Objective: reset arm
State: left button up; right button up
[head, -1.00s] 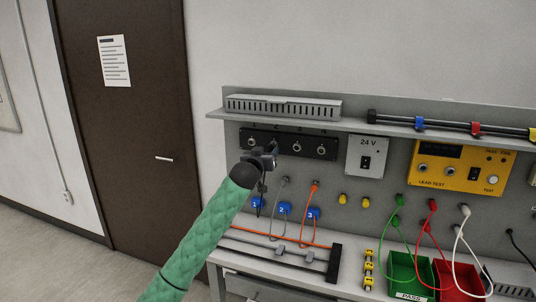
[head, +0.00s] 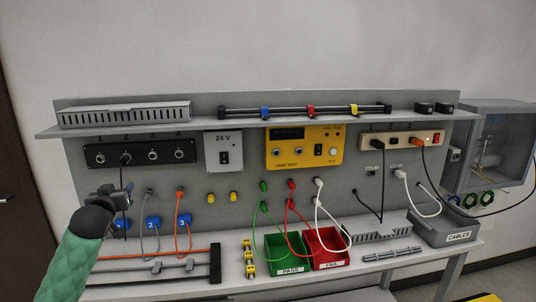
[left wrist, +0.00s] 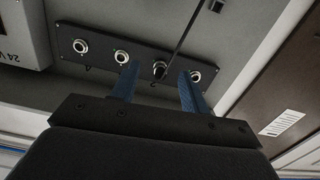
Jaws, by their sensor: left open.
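My left gripper (head: 122,192) is in front of the bench's left end, below the black socket panel (head: 178,151). In the left wrist view its two blue fingers (left wrist: 158,75) are apart, with nothing seen between them but the panel behind. A black plug (head: 125,158) sits in socket 2, and its black lead hangs down, passing behind the gripper. The plug also shows in the left wrist view (left wrist: 159,70), beyond the fingertips. The other sockets look empty. My right gripper is not in view.
A shelf (head: 210,123) overhangs the panel. Grey and orange leads (head: 178,220) hang beside blue numbered tags. A rack (head: 215,262) stands below the gripper. Green (head: 272,262) and red (head: 345,258) bins and a grey cable tray (head: 465,222) are further right.

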pick_arm(q)
jog(key=s+d+f+m+g+h, duration=0.1)
jog(key=s+d+f+g, duration=0.1)
jog(key=s+d+f, duration=0.5)
jog(key=s+d+f+m+g+h, duration=0.1)
jog(key=s+d+f+g, duration=0.2)
jog(key=f, duration=0.9)
jog(key=s+d+f+m+g, duration=0.1)
jog(key=s+d+f+g, duration=0.1)
jog(key=s+d+f, duration=0.55)
jog(key=s+d+f+m+g+h, duration=0.1)
jog(key=s+d+f+g, duration=0.15)
jog(key=s+f, duration=0.45)
jog(key=s+d+f+m+g, duration=0.1)
jog(key=s+d+f+g, duration=0.2)
jog(key=s, duration=0.8)
jog(key=s+d+f+g+h, duration=0.1)
jog(key=s+d+f, duration=0.4)
jog(key=s, duration=0.4)
jog(key=s+d+f+g, duration=0.1)
jog(key=s+f, duration=0.1)
jog(key=f, duration=1.8)
jog(key=s+d+f+g, duration=0.1)
jog(key=s+d+f, duration=0.1)
jog(key=f, duration=1.8)
jog(key=shift+s+h, duration=0.3)
jog(key=shift+s, duration=0.05)
jog(key=shift+r, duration=0.2)
